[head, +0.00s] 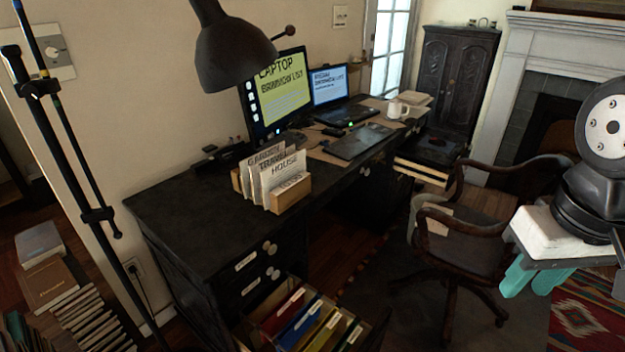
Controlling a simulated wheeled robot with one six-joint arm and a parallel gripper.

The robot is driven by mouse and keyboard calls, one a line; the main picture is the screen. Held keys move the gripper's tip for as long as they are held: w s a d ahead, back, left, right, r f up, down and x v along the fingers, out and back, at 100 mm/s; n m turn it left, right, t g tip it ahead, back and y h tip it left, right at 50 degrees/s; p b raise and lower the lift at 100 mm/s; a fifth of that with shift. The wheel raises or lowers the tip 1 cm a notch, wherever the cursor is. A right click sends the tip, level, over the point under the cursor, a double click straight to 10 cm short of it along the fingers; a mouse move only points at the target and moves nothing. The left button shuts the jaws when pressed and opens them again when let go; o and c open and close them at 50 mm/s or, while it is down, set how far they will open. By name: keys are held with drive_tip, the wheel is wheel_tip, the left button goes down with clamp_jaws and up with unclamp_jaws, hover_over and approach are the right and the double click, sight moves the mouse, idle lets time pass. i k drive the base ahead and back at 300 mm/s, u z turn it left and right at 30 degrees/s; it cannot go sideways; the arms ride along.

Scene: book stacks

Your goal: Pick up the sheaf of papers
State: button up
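A small stack of pale papers or a book (413,98) lies at the far end of the dark desk, behind a white mug; I cannot tell if it is the sheaf. A pale, paper-like thing (437,216) is on the wooden chair, partly hidden by its arm. Upright labelled papers (283,172) stand in a wooden holder (291,192) on the near part of the desk. My gripper (529,283), with teal fingers, is at the right edge, in front of the chair and apart from all these. Its fingers look parted, with nothing seen between them.
The desk (190,212) holds a monitor (276,92), a laptop (330,88) and the mug (396,110). A drawer of coloured folders (300,318) stands open. A lamp (232,50) hangs over the desk. The chair (462,245) stands before it. Books (50,283) are at lower left.

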sight(275, 174)
drive_tip(key=z, duration=0.85)
drive_tip(key=k, duration=1.15)
drive_tip(key=z, duration=0.95)
drive_tip(key=i, duration=0.75)
drive_tip(key=u, duration=0.65)
drive_tip(key=i, duration=1.1)
drive_tip(key=u, duration=1.65)
drive_tip(key=i, duration=0.65)
drive_tip(key=u, duration=0.6)
